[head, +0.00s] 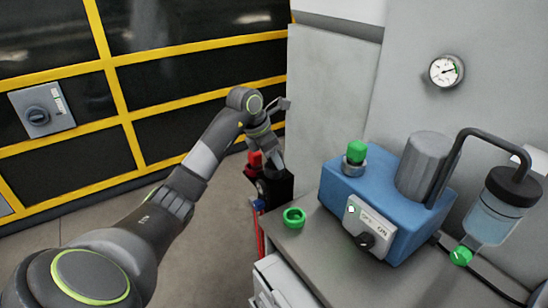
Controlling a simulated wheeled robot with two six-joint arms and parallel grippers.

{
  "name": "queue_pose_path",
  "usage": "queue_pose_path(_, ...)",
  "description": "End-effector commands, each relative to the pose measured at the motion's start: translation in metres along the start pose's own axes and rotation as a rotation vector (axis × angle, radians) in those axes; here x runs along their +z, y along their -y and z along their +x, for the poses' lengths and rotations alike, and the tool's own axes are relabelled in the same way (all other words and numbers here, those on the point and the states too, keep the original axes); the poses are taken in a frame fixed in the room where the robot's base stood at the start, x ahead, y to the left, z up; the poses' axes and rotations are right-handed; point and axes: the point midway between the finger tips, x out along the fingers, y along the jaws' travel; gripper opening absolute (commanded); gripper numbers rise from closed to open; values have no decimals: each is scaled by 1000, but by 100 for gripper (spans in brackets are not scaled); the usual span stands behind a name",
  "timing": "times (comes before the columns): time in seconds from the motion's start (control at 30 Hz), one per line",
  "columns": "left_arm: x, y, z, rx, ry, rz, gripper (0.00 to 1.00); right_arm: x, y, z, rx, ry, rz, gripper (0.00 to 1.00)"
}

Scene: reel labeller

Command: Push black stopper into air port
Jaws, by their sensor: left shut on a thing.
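My left gripper (273,154) reaches in from the left and points down at the back left corner of the grey bench, over a black box-like holder (278,188). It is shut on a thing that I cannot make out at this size. I cannot pick out a black stopper for certain. A blue pump unit (395,190) stands on the bench, right of the gripper. A green cap (357,152) sits on a metal fitting (354,168) on its top. I cannot tell which opening is the air port. My right gripper is not in view.
A green ring (294,217) lies on the bench (335,253) left of the pump. A black knob (365,240) is on the pump's front. A clear jar (492,215) with a green fitting (462,256) hangs at right. A red thing (255,160) is beside the holder.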

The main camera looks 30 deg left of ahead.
Motion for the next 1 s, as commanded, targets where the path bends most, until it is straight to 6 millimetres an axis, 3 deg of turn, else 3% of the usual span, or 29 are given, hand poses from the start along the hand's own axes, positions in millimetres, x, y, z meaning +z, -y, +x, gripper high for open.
queue_pose_path(0.8, -6, 2, 8, -14, -13, -5, 10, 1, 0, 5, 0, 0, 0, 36)
queue_pose_path(0.83, -6, 2, 8, -14, -13, -5, 33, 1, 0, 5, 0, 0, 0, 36)
queue_pose_path(1.0, -5, 3, 8, -16, -13, -5, 56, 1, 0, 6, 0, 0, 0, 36)
